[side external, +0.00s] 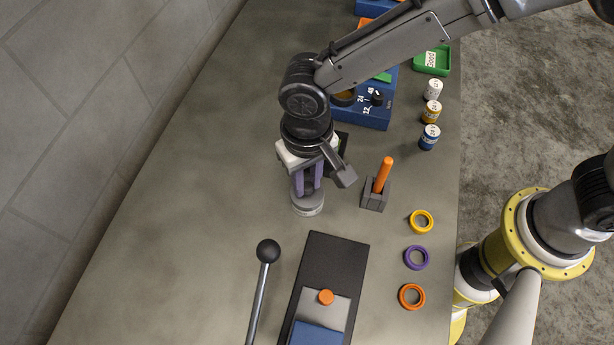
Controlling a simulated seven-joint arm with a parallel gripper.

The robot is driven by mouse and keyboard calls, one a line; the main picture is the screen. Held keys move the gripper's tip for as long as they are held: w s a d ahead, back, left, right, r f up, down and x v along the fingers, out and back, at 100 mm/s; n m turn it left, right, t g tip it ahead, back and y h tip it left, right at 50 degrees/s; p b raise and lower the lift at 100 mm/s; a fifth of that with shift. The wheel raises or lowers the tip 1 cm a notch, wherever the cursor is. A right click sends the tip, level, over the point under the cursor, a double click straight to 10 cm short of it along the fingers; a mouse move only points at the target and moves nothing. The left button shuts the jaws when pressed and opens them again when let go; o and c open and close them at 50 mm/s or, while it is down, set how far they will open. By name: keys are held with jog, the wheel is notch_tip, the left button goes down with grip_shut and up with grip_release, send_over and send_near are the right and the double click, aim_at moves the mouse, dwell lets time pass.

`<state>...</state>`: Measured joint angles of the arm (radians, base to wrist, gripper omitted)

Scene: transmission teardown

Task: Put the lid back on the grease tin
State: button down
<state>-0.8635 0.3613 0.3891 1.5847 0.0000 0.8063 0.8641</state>
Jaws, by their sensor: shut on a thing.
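My gripper (308,188) points down at mid-table, with its purple fingers shut on the grey lid. A round grey metal piece, the grease tin (309,210), shows at the fingertips. Lid and tin look alike in colour here, and I cannot tell where one ends and the other begins. I cannot tell whether the lid is seated on the tin or just above it. The fingers and wrist hide the top of the stack.
A dark holder (374,198) with an orange handle (383,175) stands close right. A ball-topped lever (262,290) and a black plate (334,250) are in front. Several rings, small labelled jars and a green bin (432,64) line the right edge. The left table is clear.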

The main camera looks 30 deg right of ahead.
dwell(0.4)
jog(key=shift+c, duration=0.8)
grip_release()
jog(key=shift+r, duration=3.5)
grip_shut()
jog(key=shift+f, duration=1.35)
